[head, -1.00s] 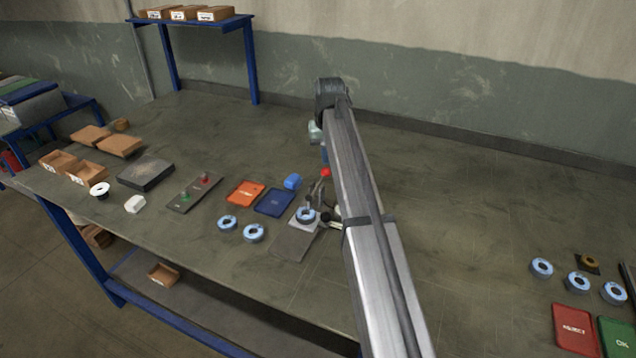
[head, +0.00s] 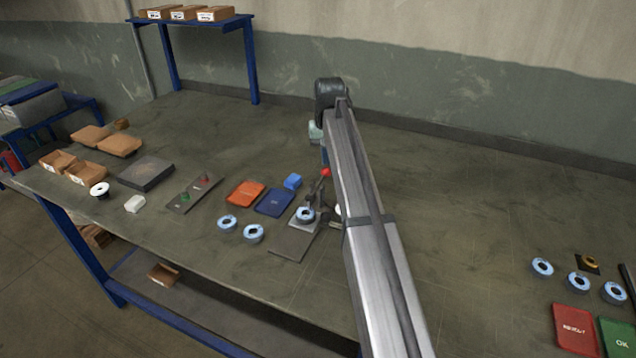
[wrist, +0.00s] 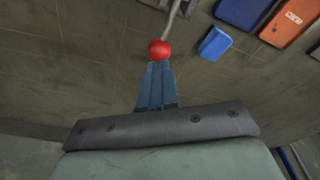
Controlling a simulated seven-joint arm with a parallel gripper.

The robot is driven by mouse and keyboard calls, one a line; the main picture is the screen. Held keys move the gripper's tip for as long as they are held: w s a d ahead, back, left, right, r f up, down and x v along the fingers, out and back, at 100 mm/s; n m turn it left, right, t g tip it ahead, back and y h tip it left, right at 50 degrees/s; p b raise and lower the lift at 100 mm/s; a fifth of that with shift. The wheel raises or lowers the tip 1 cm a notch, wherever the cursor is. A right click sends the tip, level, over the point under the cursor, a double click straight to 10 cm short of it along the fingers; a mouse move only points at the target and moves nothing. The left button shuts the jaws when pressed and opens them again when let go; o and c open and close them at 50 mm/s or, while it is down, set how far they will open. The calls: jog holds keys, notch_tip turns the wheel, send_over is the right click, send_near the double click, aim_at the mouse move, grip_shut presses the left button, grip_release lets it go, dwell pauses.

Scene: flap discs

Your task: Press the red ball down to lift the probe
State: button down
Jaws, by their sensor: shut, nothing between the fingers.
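The red ball (head: 326,172) sits on the end of a lever on the probe stand, beside my arm in the head view. In the wrist view the red ball (wrist: 160,50) is right at the tips of my gripper (wrist: 157,68). The gripper's blue fingers are together with nothing between them; whether they touch the ball I cannot tell. A flap disc (head: 305,214) lies on the stand's plate (head: 293,241), under the probe (head: 309,198). The gap between probe and disc is too small to judge. My arm hides part of the stand and most of the gripper in the head view.
More discs and red and green trays (head: 575,330) are at the far right. Table between is clear.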

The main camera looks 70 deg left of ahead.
aim_at(326, 168)
jog(key=shift+f, duration=0.4)
jog(key=shift+f, duration=0.4)
jog(key=shift+f, duration=0.8)
notch_tip(326, 168, up, 9)
dwell(1.0)
